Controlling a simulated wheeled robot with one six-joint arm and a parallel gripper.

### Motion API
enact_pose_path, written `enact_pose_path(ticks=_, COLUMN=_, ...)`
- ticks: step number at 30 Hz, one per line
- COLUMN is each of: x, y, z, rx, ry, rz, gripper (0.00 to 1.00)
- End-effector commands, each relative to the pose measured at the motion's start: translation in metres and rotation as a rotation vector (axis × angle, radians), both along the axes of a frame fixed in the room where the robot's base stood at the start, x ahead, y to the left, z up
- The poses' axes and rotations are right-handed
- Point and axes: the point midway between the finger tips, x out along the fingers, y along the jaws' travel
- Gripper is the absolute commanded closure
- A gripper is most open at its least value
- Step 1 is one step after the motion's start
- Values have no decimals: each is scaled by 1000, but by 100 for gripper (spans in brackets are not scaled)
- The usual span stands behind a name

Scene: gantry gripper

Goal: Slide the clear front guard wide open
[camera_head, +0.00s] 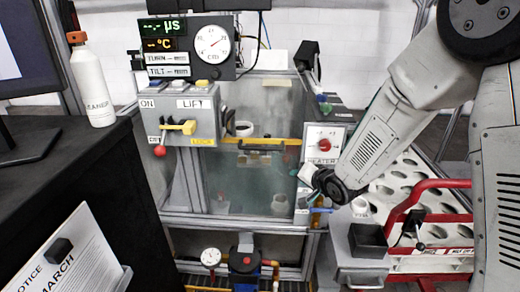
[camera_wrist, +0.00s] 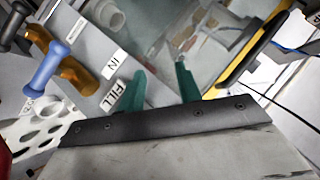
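The clear front guard (camera_head: 238,185) is a see-through greenish panel across the middle of the machine in the head view. A yellow bar (camera_head: 262,142) runs across it; whether the bar belongs to the guard is unclear. The wrist view shows a yellow edge with a dark strip (camera_wrist: 254,48) at the upper right. My gripper (camera_head: 299,171) is at the panel's right edge, below the heater box. In the wrist view, my gripper (camera_wrist: 160,72) has its two green fingers spread with nothing between them. Fingertip contact with the panel cannot be told.
The heater box (camera_head: 324,146) is just above my gripper. A blue valve handle (camera_wrist: 48,68) and an orange handle (camera_wrist: 76,72) are left of the fingers, near the "FILL" label (camera_wrist: 115,94). A red-railed cart (camera_head: 430,215) stands at right. A control box (camera_head: 185,112) is at left.

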Motion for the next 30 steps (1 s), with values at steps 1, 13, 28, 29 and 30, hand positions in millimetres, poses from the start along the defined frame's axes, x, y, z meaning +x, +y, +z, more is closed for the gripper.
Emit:
enact_pose_path(ticks=1, x=8, y=15, z=3, rx=112, ry=-47, rz=7, gripper=66)
enact_pose_path(ticks=13, x=11, y=75, z=52, rx=808, ry=-198, rz=141, gripper=66)
enact_pose_path(ticks=28, x=52, y=119, z=64, rx=862, ry=-202, rz=161, gripper=66)
enact_pose_path(ticks=29, x=55, y=121, z=65, rx=862, ry=-203, rz=160, gripper=66)
enact_pose_path(ticks=30, x=58, y=124, z=65, rx=862, ry=-204, rz=159, gripper=66)
